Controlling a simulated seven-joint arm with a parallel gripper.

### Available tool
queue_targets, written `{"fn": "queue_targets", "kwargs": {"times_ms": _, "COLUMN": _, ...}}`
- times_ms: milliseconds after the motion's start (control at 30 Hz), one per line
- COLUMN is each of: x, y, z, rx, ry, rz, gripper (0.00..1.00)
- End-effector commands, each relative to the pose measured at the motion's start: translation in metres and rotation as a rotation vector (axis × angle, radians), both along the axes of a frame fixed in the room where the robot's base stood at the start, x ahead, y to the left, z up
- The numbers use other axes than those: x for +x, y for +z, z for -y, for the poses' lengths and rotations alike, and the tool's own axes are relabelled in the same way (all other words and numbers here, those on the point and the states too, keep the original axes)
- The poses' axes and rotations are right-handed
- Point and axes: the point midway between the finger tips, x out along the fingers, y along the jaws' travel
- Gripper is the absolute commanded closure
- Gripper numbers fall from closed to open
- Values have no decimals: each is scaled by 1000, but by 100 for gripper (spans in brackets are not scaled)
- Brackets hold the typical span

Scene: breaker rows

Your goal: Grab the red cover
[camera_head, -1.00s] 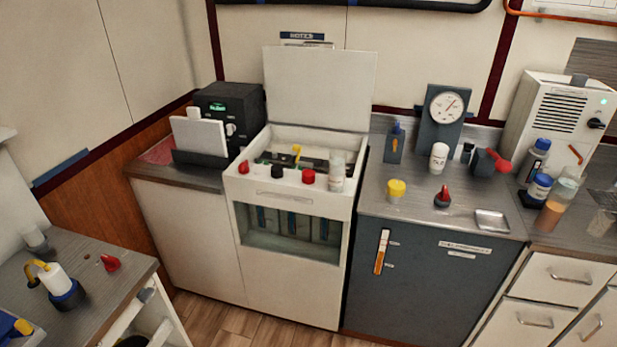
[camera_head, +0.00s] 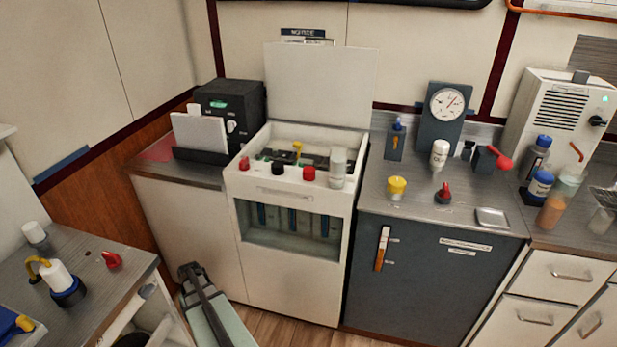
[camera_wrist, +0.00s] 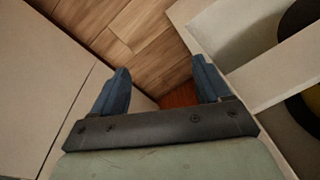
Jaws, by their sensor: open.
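Several red pieces could be the red cover, and I cannot tell which is meant. A red cap-like piece (camera_head: 112,260) lies on the left table. Two red caps stand on the front ledge of the white open-lidded machine, one in the middle (camera_head: 308,173) and one at its left end (camera_head: 243,164). A red-topped piece with a dark base (camera_head: 443,194) sits on the right counter. My gripper (camera_head: 190,270) is low, between the left table and the white machine. In the wrist view my gripper (camera_wrist: 162,77) is open and empty, its blue fingers apart above the floor.
The left table (camera_head: 85,310) also holds a white bottle with a yellow spout (camera_head: 60,277). A black cap (camera_head: 278,170) and a pale cylinder (camera_head: 338,167) stand on the machine's ledge. A yellow cup (camera_head: 397,187) and metal tray (camera_head: 491,218) are on the right counter.

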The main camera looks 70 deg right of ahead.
Motion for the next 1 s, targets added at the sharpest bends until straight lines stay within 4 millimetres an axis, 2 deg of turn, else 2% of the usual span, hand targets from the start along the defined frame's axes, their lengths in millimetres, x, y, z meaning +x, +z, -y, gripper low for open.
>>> {"fn": "queue_targets", "kwargs": {"times_ms": 33, "x": 4, "y": 12, "z": 14, "rx": -3, "ry": -25, "rz": -5, "gripper": 23}}
{"fn": "queue_targets", "kwargs": {"times_ms": 200, "x": 9, "y": 55, "z": 54, "rx": -5, "ry": -120, "rz": -37, "gripper": 23}}
{"fn": "queue_targets", "kwargs": {"times_ms": 467, "x": 4, "y": 131, "z": 115, "rx": -13, "ry": -283, "rz": -93, "gripper": 23}}
{"fn": "queue_targets", "kwargs": {"times_ms": 767, "x": -16, "y": 230, "z": 177, "rx": -26, "ry": -487, "rz": -159, "gripper": 23}}
{"fn": "queue_targets", "kwargs": {"times_ms": 1000, "x": -47, "y": 316, "z": 221, "rx": -37, "ry": -662, "rz": -204, "gripper": 23}}
